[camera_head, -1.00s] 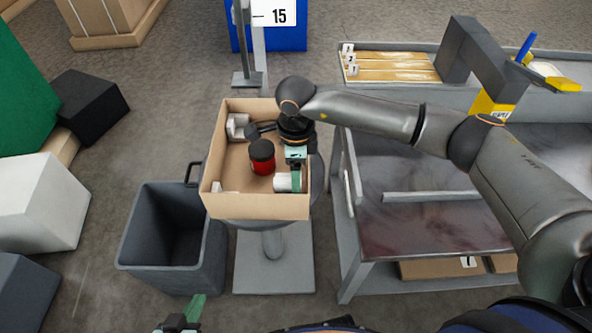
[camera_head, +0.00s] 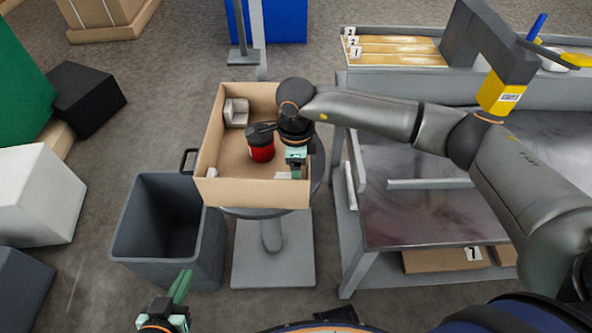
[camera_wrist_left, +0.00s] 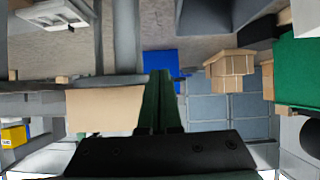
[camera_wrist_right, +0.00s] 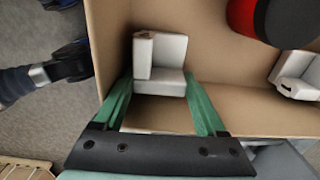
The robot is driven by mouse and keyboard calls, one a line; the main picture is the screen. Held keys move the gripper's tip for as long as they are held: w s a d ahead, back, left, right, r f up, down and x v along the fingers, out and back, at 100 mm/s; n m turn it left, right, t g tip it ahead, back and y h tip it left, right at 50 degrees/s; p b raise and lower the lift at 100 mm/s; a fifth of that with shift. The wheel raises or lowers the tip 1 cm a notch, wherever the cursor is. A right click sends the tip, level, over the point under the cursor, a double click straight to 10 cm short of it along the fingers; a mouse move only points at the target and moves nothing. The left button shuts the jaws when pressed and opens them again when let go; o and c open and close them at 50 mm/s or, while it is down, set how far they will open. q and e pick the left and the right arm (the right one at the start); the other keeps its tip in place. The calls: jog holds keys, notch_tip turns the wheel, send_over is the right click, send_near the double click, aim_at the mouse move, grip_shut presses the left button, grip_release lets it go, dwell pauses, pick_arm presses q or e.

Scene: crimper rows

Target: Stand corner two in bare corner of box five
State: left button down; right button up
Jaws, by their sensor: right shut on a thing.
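Box five (camera_head: 252,192) looks to be the open cardboard box on a grey round pedestal. My right gripper (camera_head: 295,172) reaches down into its near right corner. In the right wrist view its fingers (camera_wrist_right: 162,95) are shut on a white corner piece (camera_wrist_right: 165,62), presumably corner two. That piece is low in the box beside the walls; whether it touches the floor I cannot tell. My left gripper (camera_head: 182,282) is shut and empty, outside the box.
A red jar with a black lid (camera_head: 261,148) stands inside the box, near my right wrist. A grey bin (camera_head: 165,215) stands left of the pedestal. A grey workbench (camera_head: 420,225) is on the right, with numbered strips (camera_head: 395,48) at the back.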

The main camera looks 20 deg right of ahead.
pick_arm(q)
jog(key=shift+w+r+m+t+h+b, duration=0.15)
jog(key=shift+w+r+t, duration=0.35)
jog(key=shift+r, duration=0.35)
jog(key=shift+w+r+m+t+h+b, duration=0.1)
jog(key=shift+w+r+t, duration=0.3)
jog(key=shift+r, duration=0.45)
jog(key=shift+w+r+m+t+h+b, duration=0.15)
jog(key=shift+w+r+t, duration=0.35)
jog(key=shift+r, duration=0.35)
pick_arm(e)
jog(key=shift+f, duration=0.55)
jog(key=o, duration=1.2)
jog(key=shift+o, duration=0.2)
jog(key=shift+r, duration=0.35)
pick_arm(q)
jog(key=s+f+n+g+y+p, duration=0.1)
jog(key=s+f+g, duration=0.3)
jog(key=f, duration=0.5)
jog(key=shift+s+g+p, duration=0.4)
jog(key=shift+s+p, duration=0.05)
jog(key=shift+s, duration=0.6)
pick_arm(e)
notch_tip(320, 180, up, 12)
pick_arm(q)
jog(key=shift+s+d, duration=0.1)
pick_arm(e)
jog(key=shift+f, duration=0.15)
